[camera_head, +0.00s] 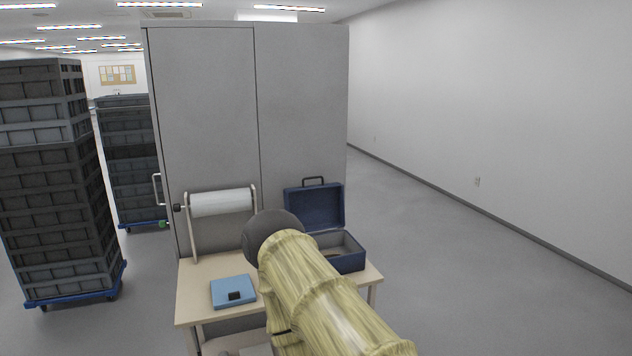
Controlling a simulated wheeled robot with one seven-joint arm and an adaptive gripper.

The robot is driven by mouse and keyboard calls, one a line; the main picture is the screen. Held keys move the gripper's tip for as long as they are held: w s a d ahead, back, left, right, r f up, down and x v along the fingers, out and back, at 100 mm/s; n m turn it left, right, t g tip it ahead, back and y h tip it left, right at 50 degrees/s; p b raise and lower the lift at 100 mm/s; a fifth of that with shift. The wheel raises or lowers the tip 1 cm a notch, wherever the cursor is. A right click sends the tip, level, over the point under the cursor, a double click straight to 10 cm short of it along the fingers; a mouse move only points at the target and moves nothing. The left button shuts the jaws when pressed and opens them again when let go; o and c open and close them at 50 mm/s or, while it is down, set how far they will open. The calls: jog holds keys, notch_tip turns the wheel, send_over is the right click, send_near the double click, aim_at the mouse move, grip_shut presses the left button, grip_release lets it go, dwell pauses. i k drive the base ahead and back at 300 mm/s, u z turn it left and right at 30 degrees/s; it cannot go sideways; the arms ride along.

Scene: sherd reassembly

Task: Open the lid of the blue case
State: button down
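The dark blue case (350,262) stands at the right of the small table. Its lid (315,208) stands up at the back, tilted open, with a dark handle on its top edge. Part of the grey inside shows; my arm hides the left and front of the case. My arm, in a yellowish sleeve, reaches up from the lower right to a dark round part in front of the case. My gripper is not visible, so its fingers and any contact with the lid cannot be seen.
The pale table (196,307) also bears a light blue flat object (232,291) with a small black piece on it, and a white roll (222,203) on a stand. A grey cabinet (205,120) stands behind. Stacked dark crates (55,200) are at left; the right floor is clear.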

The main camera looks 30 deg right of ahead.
aim_at(318, 207)
jog(key=u, duration=0.1)
jog(key=k, duration=0.4)
jog(key=z, duration=1.2)
jog(key=i, duration=0.7)
jog(key=z, duration=0.4)
jog(key=i, duration=0.7)
jog(key=u, duration=0.85)
jog(key=i, duration=0.6)
jog(key=u, duration=0.7)
